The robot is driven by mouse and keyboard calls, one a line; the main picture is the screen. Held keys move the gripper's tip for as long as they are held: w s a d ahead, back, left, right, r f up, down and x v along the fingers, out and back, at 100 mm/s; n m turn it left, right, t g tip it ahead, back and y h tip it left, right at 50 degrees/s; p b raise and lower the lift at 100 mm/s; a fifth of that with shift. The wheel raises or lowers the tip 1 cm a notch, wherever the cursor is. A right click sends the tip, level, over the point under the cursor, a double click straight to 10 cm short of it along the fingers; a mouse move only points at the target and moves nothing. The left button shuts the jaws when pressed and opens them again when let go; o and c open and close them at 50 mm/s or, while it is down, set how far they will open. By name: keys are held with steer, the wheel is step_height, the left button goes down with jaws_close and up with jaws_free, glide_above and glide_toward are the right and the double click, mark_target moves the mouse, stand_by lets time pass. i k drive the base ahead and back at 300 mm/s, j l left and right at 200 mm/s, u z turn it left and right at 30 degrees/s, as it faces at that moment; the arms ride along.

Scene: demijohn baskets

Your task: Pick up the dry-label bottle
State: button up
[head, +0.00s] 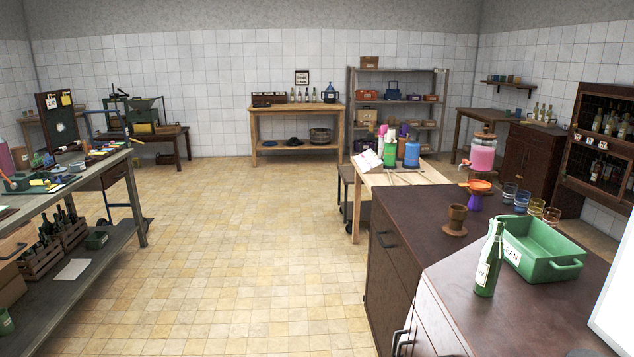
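A green glass bottle (488,262) with a pale label stands upright on the dark brown counter (440,213) at the front right. The lettering on its label is too small to read surely, so I cannot tell if it says dry. The bottle stands just left of a green tray (552,262) with a label on its side. Other bottles stand on the far wooden table (300,110), on the brown cabinet (543,127) and in the wall rack (610,180); their labels are not readable. My gripper is not in view.
A cluttered workbench (98,170) lines the left side. The tiled floor (245,240) between is clear.

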mark_target(491, 259)
steer(key=z, duration=1)
steer(key=j+u, duration=0.15)
steer(key=j, duration=0.45)
steer(key=i+j+u, duration=0.15)
steer(key=j, duration=0.45)
steer(key=i+j+u, duration=0.15)
steer(key=i, duration=0.25)
steer(key=i+j+u, duration=0.15)
steer(key=i+j, duration=0.15)
steer(key=i, duration=0.15)
steer(key=i+j+u, duration=0.15)
steer(key=i, duration=0.3)
